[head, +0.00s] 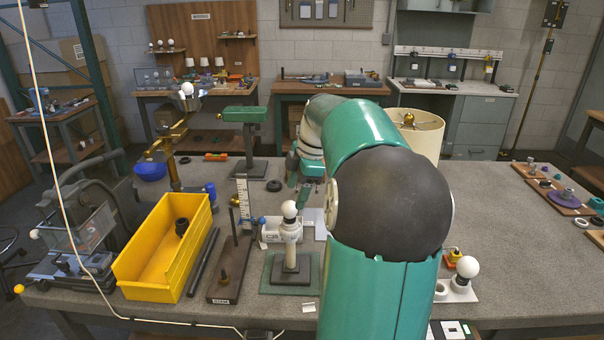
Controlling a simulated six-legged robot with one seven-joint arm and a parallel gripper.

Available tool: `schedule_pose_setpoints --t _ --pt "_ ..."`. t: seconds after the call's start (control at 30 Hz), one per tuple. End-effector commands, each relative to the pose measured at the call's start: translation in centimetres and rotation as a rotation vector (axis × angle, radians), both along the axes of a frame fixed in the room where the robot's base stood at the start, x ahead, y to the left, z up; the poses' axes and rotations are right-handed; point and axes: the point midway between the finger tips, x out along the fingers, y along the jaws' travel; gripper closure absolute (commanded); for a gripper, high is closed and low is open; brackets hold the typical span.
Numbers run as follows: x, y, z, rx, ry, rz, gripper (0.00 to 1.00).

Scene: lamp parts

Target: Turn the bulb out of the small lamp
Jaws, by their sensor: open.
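The small lamp (290,233) stands upright near the front of the grey table, left of my arm. My arm hides part of the gripper's surroundings, and the fingertips are small and hard to make out.
A yellow bin (150,285) with a dark part inside stands left of the lamp. A dark board with an upright rod (233,250) is between them. Another white bulb (467,267) is on a small stand to the right. A cream lampshade (425,140) stands behind my arm.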

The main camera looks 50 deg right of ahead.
Motion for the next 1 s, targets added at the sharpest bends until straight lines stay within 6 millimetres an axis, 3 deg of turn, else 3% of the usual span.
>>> schedule_pose_setpoints --t 0.33,0.77,1.0 --pt "1.6 0.7 -5.5 0.002 0.001 0.0 0.37" --pt "1.9 0.9 -6.6 0.0 0.0 -0.001 0.37" --pt "1.9 0.9 -6.6 0.0 0.0 -0.001 0.79"
